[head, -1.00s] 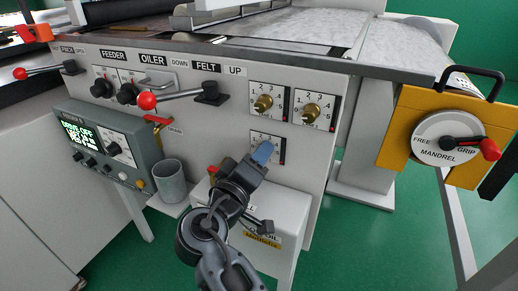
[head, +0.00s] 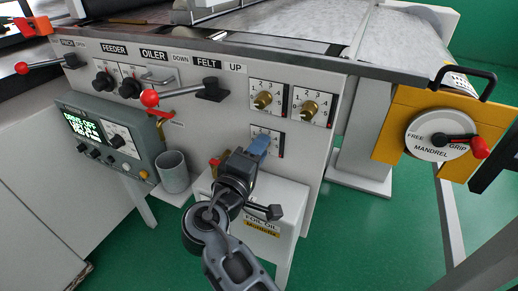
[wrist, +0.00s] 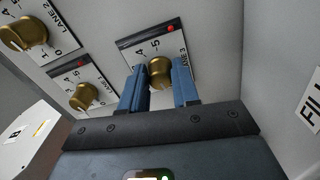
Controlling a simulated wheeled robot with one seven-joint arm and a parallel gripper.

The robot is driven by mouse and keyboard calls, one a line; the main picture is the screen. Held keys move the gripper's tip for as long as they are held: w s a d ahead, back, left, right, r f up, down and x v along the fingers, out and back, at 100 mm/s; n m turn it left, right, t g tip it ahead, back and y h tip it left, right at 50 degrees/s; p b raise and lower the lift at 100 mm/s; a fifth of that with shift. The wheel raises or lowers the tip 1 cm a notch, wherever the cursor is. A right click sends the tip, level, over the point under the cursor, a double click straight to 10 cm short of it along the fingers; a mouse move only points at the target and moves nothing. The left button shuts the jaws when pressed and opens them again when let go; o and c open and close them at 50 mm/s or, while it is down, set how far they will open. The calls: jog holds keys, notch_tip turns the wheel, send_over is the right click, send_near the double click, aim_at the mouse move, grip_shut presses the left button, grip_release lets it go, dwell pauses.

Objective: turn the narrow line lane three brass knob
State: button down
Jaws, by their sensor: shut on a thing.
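The lane three brass knob (wrist: 160,72) shows in the wrist view on a white dial plate (wrist: 166,44) marked LANE 3. My gripper (wrist: 160,88) is shut on it, with one blue finger on each side. In the head view my gripper (head: 258,146) reaches up to the lower dial plate (head: 276,137) on the grey panel and hides the knob there. The scale figures 4 and 5 show above the knob in the wrist view. The knob's exact setting cannot be read.
Two similar brass knobs (head: 263,100) (head: 310,107) sit just above. A red-balled lever (head: 150,98) sticks out at the left. A white foil oil box (head: 285,195) is below my gripper. A yellow mandrel unit (head: 395,135) stands at the right.

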jog(key=c, duration=0.8)
grip_release()
jog(key=v, duration=0.8)
